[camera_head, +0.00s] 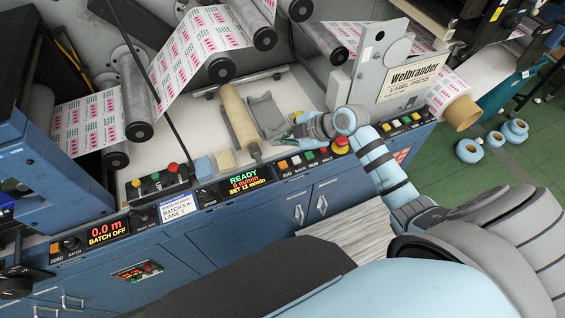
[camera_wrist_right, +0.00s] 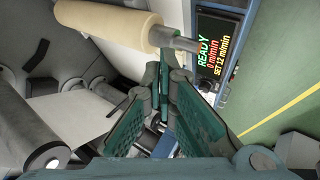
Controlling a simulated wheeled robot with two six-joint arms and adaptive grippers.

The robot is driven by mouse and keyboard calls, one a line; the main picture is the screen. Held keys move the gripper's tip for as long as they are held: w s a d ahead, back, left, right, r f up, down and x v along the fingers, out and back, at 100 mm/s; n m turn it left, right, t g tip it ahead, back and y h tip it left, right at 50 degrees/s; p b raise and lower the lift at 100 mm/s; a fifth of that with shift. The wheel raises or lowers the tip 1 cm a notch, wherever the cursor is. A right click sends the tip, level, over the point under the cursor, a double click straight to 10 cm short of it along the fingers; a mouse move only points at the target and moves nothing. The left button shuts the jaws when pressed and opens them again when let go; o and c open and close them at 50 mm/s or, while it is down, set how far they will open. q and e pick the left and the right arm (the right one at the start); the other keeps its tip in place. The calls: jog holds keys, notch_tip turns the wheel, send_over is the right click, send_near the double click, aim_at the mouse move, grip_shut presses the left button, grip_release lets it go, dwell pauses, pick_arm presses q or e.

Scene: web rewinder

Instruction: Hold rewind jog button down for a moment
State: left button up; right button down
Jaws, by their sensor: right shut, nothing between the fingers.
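The JOG button (camera_head: 283,165) is an orange square cap on the machine's front panel, just right of the READY display (camera_head: 236,184). BACK, RUN and HALT buttons sit to its right. My right gripper (camera_head: 279,137) is shut and empty, its green fingertips behind and above the button row, apart from the JOG cap in the picture. In the right wrist view the fingers (camera_wrist_right: 163,80) are together, with the READY display (camera_wrist_right: 216,50) to their right; the JOG button does not show there. The display reads READY, 0 m/min. My left gripper is not in view.
A tan roller (camera_head: 238,117) and a grey bracket (camera_head: 267,113) lie on the white deck behind the panel. A red mushroom knob (camera_head: 340,145) stands right of the buttons. A box with yellow, green and red buttons (camera_head: 156,182) is at left.

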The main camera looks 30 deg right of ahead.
aim_at(282, 166)
jog(key=shift+f, duration=0.15)
notch_tip(282, 166, down, 9)
jog(key=b, duration=0.6)
jog(key=shift+b, duration=0.35)
dwell(0.8)
jog(key=shift+f+b, duration=0.25)
jog(key=shift+b, duration=0.1)
jog(key=shift+f+b, duration=0.45)
jog(key=shift+f, duration=0.1)
dwell(0.6)
jog(key=shift+r, duration=0.1)
dwell(2.4)
jog(key=shift+r+p, duration=0.8)
jog(key=shift+r, duration=0.1)
